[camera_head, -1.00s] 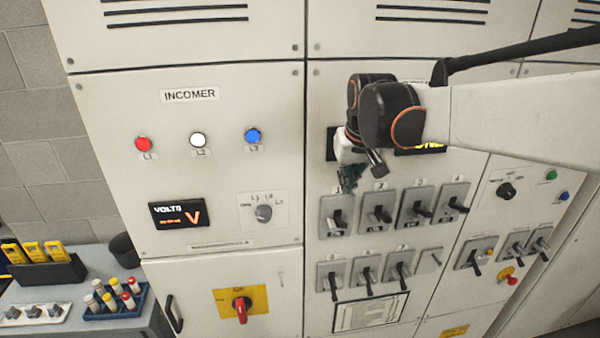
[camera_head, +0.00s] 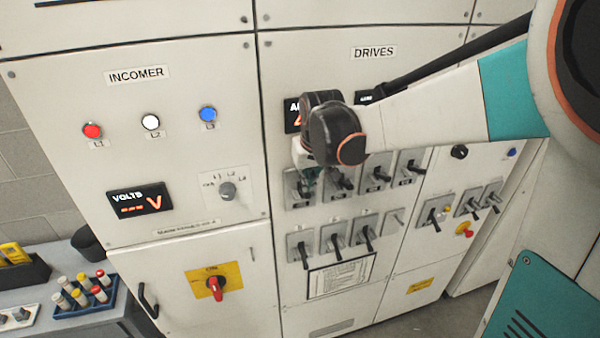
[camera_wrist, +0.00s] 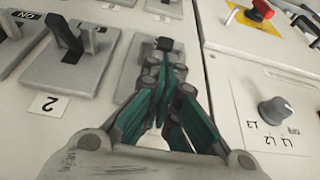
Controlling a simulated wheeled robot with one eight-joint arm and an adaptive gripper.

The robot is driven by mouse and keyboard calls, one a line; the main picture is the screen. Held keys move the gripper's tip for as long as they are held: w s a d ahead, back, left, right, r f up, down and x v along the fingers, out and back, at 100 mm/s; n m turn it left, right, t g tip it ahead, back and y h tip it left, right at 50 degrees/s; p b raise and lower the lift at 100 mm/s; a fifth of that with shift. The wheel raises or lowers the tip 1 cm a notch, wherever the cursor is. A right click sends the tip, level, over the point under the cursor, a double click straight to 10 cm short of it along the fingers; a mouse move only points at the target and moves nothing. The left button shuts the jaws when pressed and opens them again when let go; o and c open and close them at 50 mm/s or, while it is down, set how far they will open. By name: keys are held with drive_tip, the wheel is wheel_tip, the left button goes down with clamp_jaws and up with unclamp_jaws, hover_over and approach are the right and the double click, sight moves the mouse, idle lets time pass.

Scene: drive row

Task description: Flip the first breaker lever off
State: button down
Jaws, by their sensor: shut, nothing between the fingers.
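The first breaker (camera_head: 293,197) is the leftmost grey plate of the upper row under DRIVES. My gripper (camera_head: 309,180) is in front of it and hides most of its lever. In the wrist view my gripper (camera_wrist: 166,72) has its teal fingers together with nothing between them. The fingertips overlap the first breaker's plate (camera_wrist: 130,68) and lie close to the dark tip of its lever (camera_wrist: 164,44). I cannot tell whether they touch the lever. The lever's position is mostly hidden.
The second breaker (camera_wrist: 80,60), with label 2 (camera_wrist: 48,104), is close beside my fingers. More breakers stand in two rows. A selector knob (camera_wrist: 276,110) and a red rotary switch (camera_head: 216,288) are on the INCOMER panel.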

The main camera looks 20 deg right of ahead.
sight(309, 197)
drive_tip(key=shift+f, duration=0.1)
drive_tip(key=shift+s+t+b, duration=0.25)
drive_tip(key=shift+t+b, duration=0.05)
drive_tip(key=shift+b, duration=0.1)
drive_tip(key=shift+s+f+t, duration=0.1)
drive_tip(key=shift+f+t, duration=0.1)
drive_tip(key=shift+t, duration=0.1)
drive_tip(key=s+f+t+b, duration=0.1)
drive_tip(key=t+b, duration=0.1)
drive_tip(key=b, duration=0.1)
drive_tip(key=s+f+t+b, duration=0.1)
drive_tip(key=f+t+b, duration=0.1)
drive_tip(key=b, duration=0.1)
drive_tip(key=shift+s+t, duration=0.3)
drive_tip(key=shift+w, duration=0.15)
drive_tip(key=shift+r, duration=0.1)
drive_tip(key=shift+r+p, duration=0.75)
drive_tip(key=shift+r, duration=0.05)
